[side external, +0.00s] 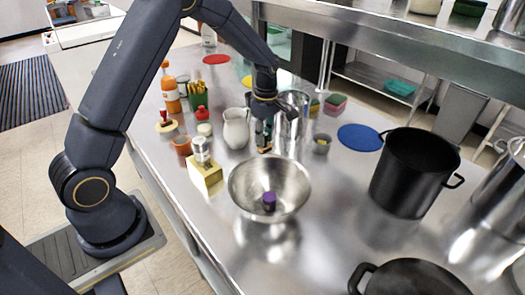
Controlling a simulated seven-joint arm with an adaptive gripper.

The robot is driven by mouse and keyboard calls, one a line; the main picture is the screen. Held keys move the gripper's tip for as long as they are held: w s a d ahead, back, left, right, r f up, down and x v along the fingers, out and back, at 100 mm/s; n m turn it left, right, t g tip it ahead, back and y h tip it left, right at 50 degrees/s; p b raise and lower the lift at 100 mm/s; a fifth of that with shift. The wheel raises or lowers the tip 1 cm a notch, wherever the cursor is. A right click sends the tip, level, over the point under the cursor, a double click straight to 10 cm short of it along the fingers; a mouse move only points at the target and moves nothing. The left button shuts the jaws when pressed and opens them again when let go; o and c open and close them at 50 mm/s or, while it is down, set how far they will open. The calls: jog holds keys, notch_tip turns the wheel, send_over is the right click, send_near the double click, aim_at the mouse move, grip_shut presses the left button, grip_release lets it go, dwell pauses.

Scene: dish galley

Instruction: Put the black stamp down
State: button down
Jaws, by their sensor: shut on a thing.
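My gripper (265,134) points down over the counter, behind the steel bowl and just right of the white jug. It is shut on the black stamp (264,149), a small dark thing with an orange-brown lower part showing below the fingertips. Most of the stamp is hidden by the fingers. I cannot tell whether its underside touches the counter.
The steel bowl (246,206) holds a purple thing (269,201). The white jug (236,129) and a steel container (291,128) stand close to my gripper. A small grey cup (322,143), blue disc (360,138) and black pot (412,175) are to the right.

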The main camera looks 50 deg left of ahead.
jog(key=shift+w+f, duration=0.15)
jog(key=shift+f, duration=1.6)
jog(key=shift+f, duration=0.1)
jog(key=c, duration=1)
grip_release()
